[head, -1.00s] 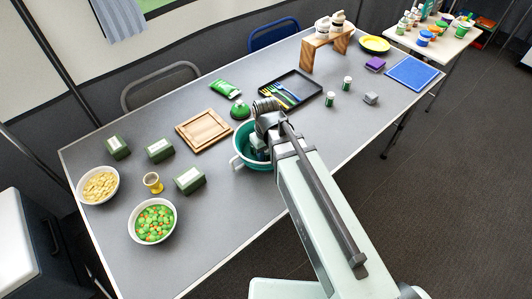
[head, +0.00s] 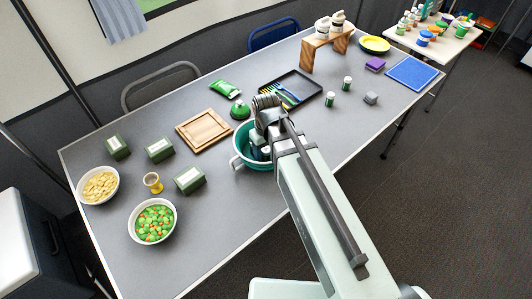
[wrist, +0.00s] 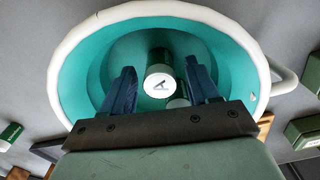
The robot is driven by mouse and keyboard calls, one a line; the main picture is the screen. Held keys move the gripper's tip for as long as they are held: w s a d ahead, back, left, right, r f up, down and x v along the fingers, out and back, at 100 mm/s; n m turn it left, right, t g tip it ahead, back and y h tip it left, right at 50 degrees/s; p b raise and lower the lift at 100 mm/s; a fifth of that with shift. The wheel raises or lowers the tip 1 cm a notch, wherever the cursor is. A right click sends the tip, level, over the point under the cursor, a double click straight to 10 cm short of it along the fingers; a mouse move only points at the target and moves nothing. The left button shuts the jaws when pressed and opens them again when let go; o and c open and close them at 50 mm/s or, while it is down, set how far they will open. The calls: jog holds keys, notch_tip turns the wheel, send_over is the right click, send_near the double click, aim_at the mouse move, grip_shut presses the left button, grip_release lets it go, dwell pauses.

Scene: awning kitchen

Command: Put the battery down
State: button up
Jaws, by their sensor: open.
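A teal pot with a white rim (head: 236,160) stands on the grey table; it also fills much of the wrist view (wrist: 92,75). My gripper (head: 259,151) reaches down into the pot. In the wrist view my gripper (wrist: 160,66) has its two dark fingers spread apart. A green battery (wrist: 159,82) with a white end shows inside the pot, in the gap between the fingers, with space at both sides. Part of a second green and white cylinder (wrist: 178,103) shows beside it, mostly hidden by my gripper. In the head view the pot's contents are hidden.
Two similar green and white cylinders (head: 347,83) stand to the right, near a grey cube (head: 370,98). A black tray (head: 308,97) lies behind the pot. A wooden frame (head: 203,130), green boxes (head: 189,180) and a bowl of vegetables (head: 153,220) are to the left.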

aim_at(266, 149)
jog(key=shift+r, duration=5.15)
jog(key=shift+o, duration=0.4)
